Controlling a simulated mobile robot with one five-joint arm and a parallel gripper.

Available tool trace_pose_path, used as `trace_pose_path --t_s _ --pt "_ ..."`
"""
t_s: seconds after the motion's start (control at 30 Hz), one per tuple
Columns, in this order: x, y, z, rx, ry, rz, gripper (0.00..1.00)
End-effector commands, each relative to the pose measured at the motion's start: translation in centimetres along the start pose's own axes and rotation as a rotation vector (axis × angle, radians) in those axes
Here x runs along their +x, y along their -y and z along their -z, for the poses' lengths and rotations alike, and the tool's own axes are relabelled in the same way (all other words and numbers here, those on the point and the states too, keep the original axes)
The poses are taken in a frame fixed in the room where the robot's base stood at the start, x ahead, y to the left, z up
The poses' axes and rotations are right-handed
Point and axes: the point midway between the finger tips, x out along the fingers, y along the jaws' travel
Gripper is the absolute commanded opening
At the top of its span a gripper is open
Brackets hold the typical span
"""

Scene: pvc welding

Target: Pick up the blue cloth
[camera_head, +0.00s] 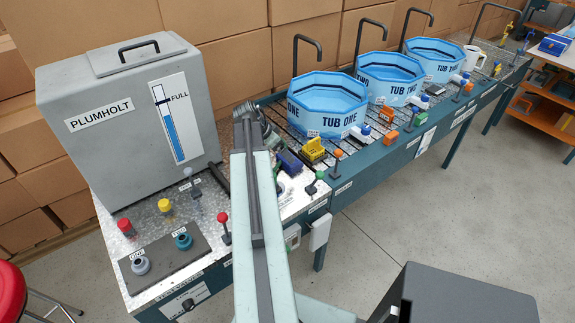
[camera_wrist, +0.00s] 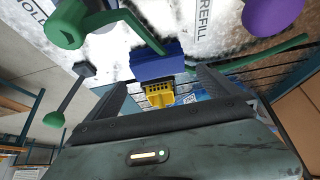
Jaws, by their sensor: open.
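No plainly draped blue cloth shows in either view. A dark blue, box-like item (camera_head: 290,163) lies on the bench just right of my arm; it also shows in the wrist view (camera_wrist: 158,62). I cannot tell whether it is the cloth. My gripper (camera_wrist: 162,82) is open, its two dark fingers spread at either side of the picture's middle, with nothing seen held between them. The blue item and a yellow basket-like holder (camera_wrist: 160,96) show beyond and between the fingers. In the head view my arm hides part of the bench.
A grey PLUMHOLT tank (camera_head: 125,110) stands at left. Levers with green (camera_wrist: 60,30) and purple (camera_wrist: 270,12) knobs stick up near my gripper. Three blue tubs (camera_head: 327,103) line the bench at right. The yellow holder (camera_head: 313,150) sits before the first tub. Open floor lies right.

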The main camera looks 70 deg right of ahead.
Motion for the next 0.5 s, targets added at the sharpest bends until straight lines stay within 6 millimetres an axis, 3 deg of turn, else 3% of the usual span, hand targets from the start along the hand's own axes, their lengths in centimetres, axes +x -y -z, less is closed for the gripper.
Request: trace_pose_path --t_s 0.2,0.37,0.5 --pt "2.9 -0.6 0.5 0.013 0.0 -0.008 1.0" --pt "3.2 -0.8 1.0 0.017 0.0 -0.01 1.0" --pt "5.0 -0.7 0.9 0.019 0.0 -0.011 1.0"
